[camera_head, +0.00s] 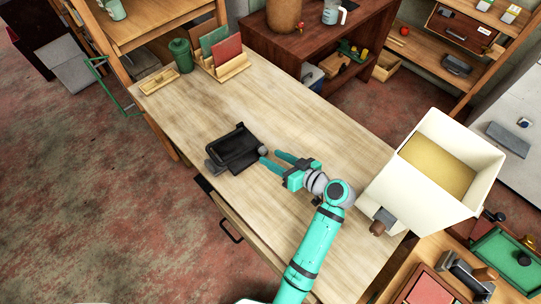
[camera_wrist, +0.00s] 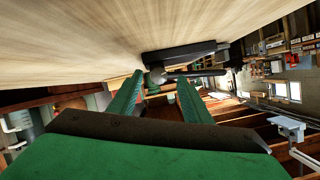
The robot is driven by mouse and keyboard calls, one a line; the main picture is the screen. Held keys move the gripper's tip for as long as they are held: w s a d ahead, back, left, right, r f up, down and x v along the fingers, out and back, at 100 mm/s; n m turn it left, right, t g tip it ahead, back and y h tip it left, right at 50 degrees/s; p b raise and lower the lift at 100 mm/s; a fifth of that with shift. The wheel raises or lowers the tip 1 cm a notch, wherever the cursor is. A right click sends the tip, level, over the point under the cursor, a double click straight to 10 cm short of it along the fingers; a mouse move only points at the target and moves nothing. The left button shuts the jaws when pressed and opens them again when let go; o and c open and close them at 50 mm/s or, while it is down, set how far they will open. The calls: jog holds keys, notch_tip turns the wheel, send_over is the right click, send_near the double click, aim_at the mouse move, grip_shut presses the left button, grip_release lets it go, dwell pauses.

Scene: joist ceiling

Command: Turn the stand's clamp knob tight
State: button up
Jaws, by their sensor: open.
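The black stand (camera_head: 236,150) sits on the wooden table, near its front edge. A small grey round knob (camera_head: 263,151) is at the stand's right side; it also shows in the wrist view (camera_wrist: 157,76). My gripper (camera_head: 270,158) is open, its teal fingers pointing left at the knob. In the wrist view the green fingers of my gripper (camera_wrist: 160,79) show one on each side of the knob, with a gap between them. I cannot tell whether either finger touches it. The stand (camera_wrist: 182,55) shows dark behind the knob.
The wooden table (camera_head: 190,115) is mostly clear around the stand. A green canister (camera_head: 181,55), a small wooden tray (camera_head: 159,81) and a rack of folders (camera_head: 226,57) stand at its far left end. A large cream bin (camera_head: 440,170) is at the right.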

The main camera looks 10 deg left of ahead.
jog(key=shift+v, duration=2.55)
jog(key=shift+w+f, duration=0.1)
